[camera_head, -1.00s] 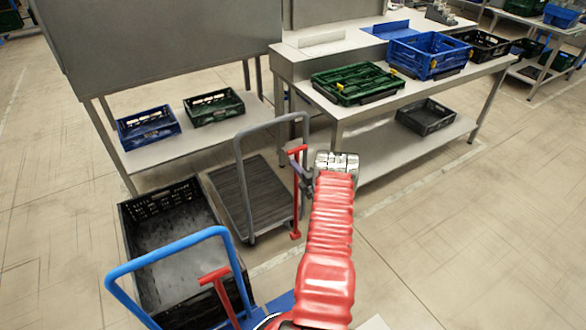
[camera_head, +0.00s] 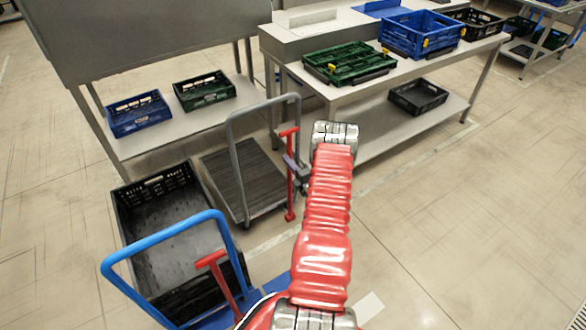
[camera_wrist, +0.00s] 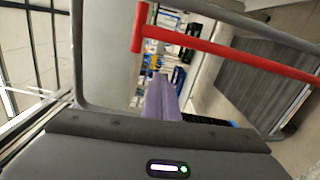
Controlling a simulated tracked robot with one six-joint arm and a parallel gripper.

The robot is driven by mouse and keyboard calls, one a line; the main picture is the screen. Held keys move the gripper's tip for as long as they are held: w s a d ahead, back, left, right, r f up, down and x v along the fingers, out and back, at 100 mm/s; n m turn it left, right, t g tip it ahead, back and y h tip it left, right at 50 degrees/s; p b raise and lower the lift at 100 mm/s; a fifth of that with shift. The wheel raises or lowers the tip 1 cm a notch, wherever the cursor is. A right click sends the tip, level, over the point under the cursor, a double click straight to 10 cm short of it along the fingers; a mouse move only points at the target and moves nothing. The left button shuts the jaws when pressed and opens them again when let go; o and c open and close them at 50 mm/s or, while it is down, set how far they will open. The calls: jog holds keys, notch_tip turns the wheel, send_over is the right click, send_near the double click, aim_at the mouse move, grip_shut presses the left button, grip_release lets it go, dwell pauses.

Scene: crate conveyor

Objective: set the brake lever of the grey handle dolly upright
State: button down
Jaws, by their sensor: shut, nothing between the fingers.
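The grey handle dolly (camera_head: 237,180) stands on the floor left of my arm. Its red brake lever (camera_head: 290,205) has a short crossbar on top. The lever looks about upright, roughly in line with the dolly's handle posts. My gripper (camera_head: 289,162) is beside the lever, below its crossbar, with its purple-grey fingers shut and empty. In the wrist view the lever (camera_wrist: 225,52) crosses above the shut fingers (camera_wrist: 160,85), with a gap in the picture. I cannot tell whether they touch. The grey handle tube (camera_wrist: 250,24) runs behind the lever.
A blue handle dolly (camera_head: 108,268) with a red lever (camera_head: 222,278) and a black crate (camera_head: 120,205) stands front left. A bench (camera_head: 345,88) with crates is behind, and a shelf (camera_head: 150,138) holds two crates. The floor at right is clear.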

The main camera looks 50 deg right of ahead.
jog(key=v, duration=0.4)
jog(key=shift+w+a, duration=0.1)
dwell(0.9)
